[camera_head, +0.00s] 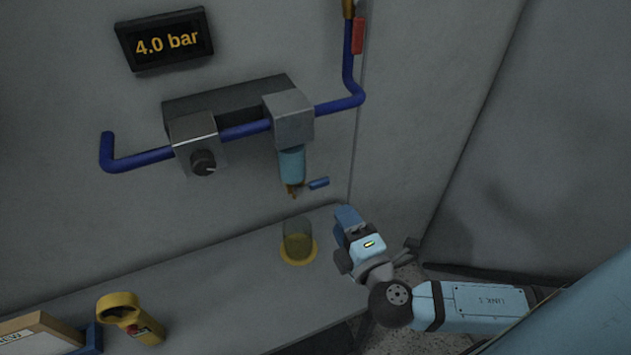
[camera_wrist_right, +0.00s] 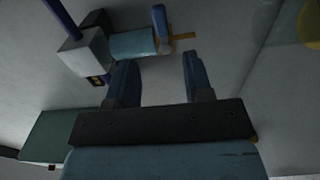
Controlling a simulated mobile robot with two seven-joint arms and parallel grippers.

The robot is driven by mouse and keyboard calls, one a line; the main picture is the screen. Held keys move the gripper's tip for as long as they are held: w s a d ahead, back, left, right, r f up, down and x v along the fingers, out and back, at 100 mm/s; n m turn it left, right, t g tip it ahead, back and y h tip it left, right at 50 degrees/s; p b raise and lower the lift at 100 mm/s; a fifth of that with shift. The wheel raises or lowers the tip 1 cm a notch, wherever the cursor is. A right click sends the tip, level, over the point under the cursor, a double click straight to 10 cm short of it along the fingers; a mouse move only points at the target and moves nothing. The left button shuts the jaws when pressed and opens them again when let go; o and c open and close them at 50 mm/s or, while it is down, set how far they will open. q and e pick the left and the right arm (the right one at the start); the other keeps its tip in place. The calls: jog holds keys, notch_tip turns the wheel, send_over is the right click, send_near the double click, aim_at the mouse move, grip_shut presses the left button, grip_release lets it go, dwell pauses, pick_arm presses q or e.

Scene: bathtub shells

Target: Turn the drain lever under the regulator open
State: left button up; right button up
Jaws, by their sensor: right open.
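The drain lever (camera_head: 319,183) is a small blue handle sticking out to the right of the brass drain (camera_head: 294,190). The drain sits under a blue bowl (camera_head: 292,165) hanging from a grey block (camera_head: 289,119) on the wall pipe. In the right wrist view the lever (camera_wrist_right: 161,28) lies beyond the fingertips, roughly in line with the gap between them, beside the bowl (camera_wrist_right: 132,44). My right gripper (camera_head: 348,218) is below and right of the lever in the head view, apart from it. Its two blue fingers (camera_wrist_right: 158,62) are open and empty. My left gripper is out of view.
A clear cup (camera_head: 298,240) with yellowish liquid stands on a yellow ring (camera_head: 299,258) below the drain. A black-knobbed grey unit (camera_head: 195,145) is left on the blue pipe (camera_head: 145,160). A display (camera_head: 165,39) reads 4.0 bar. A yellow tool (camera_head: 125,312) lies on the shelf (camera_head: 225,300).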

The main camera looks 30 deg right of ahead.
aim_at(321, 186)
jog(key=w, duration=0.3)
jog(key=w+p, duration=0.1)
jog(key=w, duration=0.2)
jog(key=w+p, duration=0.1)
jog(key=w, duration=0.2)
jog(key=shift+w+d, duration=0.25)
jog(key=shift+w, duration=0.5)
grip_shut()
